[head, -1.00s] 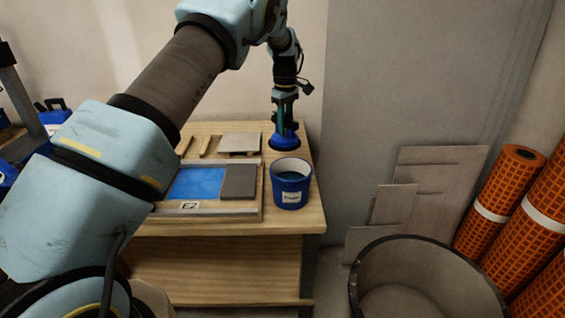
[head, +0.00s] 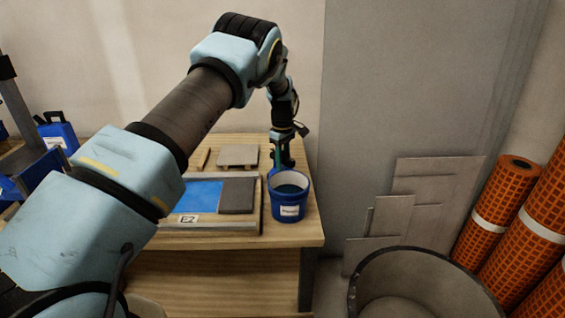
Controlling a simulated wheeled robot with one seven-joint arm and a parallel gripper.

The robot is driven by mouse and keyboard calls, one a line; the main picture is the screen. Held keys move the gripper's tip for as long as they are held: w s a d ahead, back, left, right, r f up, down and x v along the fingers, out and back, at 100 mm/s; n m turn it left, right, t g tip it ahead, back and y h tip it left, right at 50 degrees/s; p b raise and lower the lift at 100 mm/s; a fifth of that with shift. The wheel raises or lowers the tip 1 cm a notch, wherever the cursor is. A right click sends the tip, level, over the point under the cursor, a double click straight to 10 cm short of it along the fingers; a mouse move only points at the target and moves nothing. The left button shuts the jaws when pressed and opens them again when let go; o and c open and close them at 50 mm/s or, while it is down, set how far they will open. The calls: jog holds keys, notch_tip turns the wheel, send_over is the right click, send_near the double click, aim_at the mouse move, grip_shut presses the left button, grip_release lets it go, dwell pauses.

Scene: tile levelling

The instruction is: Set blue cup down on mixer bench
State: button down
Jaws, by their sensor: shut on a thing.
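My gripper (head: 282,160) points down over the back right of the wooden bench (head: 245,250). It is shut on a blue cup (head: 280,168) with a wide, flared base. The cup is almost wholly hidden behind a labelled blue bucket (head: 289,208), so only a small bit of blue shows above the rim. I cannot tell whether the cup touches the bench top.
The bucket stands at the bench's right edge, close in front of my gripper. Left of it lies a frame marked E2 with a blue surface (head: 198,196) and a grey tile (head: 237,195). Another tile (head: 238,155) lies behind. A round tub (head: 415,290) stands right of the bench.

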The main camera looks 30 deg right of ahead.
jog(key=c, duration=0.7)
grip_release()
jog(key=shift+f, duration=0.1)
notch_tip(320, 180, up, 12)
jog(key=shift+r+b, duration=0.15)
jog(key=shift+b, duration=0.35)
jog(key=a+r+m, duration=0.1)
jog(key=a+r, duration=0.1)
jog(key=a, duration=1.1)
jog(key=a+r+m, duration=0.1)
jog(key=a+r, duration=0.1)
jog(key=a, duration=1.1)
jog(key=s+a+m, duration=0.1)
jog(key=s+a, duration=0.5)
jog(key=s+a+f+m+t, duration=0.1)
jog(key=s+a, duration=0.5)
jog(key=s, duration=0.1)
jog(key=s+a+m, duration=0.1)
jog(key=s+a, duration=0.5)
jog(key=shift+s+a+f+t, duration=0.2)
jog(key=shift+s+a+t, duration=0.1)
jog(key=shift+s+a, duration=0.1)
